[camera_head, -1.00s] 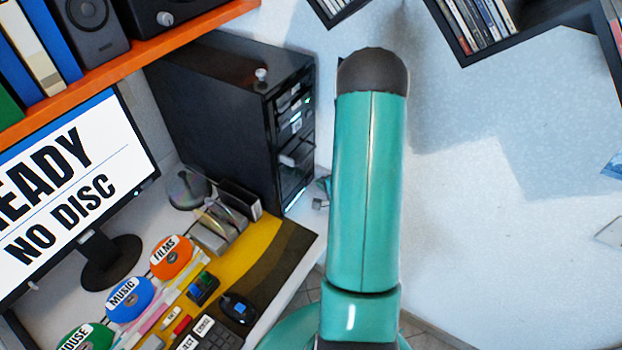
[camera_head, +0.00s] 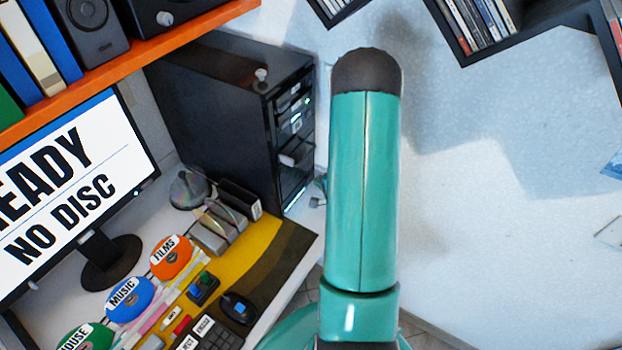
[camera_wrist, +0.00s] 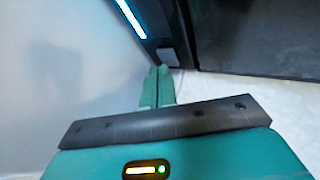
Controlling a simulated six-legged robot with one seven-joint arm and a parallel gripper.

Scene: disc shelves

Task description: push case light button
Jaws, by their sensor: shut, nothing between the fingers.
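The black computer case (camera_head: 215,115) stands upright on the desk in the head view, its narrow front facing right with small lit parts. In the wrist view its dark panel (camera_wrist: 255,35) fills the upper right, and a glowing pale-blue light strip (camera_wrist: 131,18) runs down beside it. A small grey block (camera_wrist: 169,56) sits below the strip; I cannot tell whether it is the light button. My gripper (camera_wrist: 160,72) is shut and empty, its teal fingertips close to this block. Whether they touch is unclear. My arm hides most of the gripper in the head view.
A monitor (camera_head: 75,185) reading "READY NO DISC" stands left of the case, under an orange shelf (camera_head: 130,65). Discs, a mouse (camera_head: 237,308) and a keyboard (camera_head: 207,335) lie on the desk. A disc shelf (camera_head: 475,35) hangs upper right. The floor at right is open.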

